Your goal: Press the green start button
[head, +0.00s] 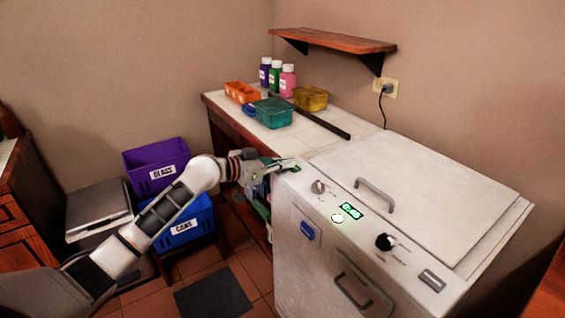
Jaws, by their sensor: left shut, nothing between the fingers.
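The white machine (410,185) has a sloped control panel along its front edge. At the panel's left end, a small green patch (296,169) shows right at my left gripper's tips; it looks like the green start button, mostly hidden by the fingers. My left gripper (287,164) is shut and empty, reaching in from the left over that corner. I cannot tell whether it touches the button or presses it down. My right gripper is not in view.
The panel also holds a silver knob (318,187), a lit green display (350,211), a round white light (337,218) and a black knob (385,242). A lid handle (375,194) stands up behind. The tiled counter (320,122) holds bottles and boxes. Purple (145,160) and blue bins (178,239) stand left.

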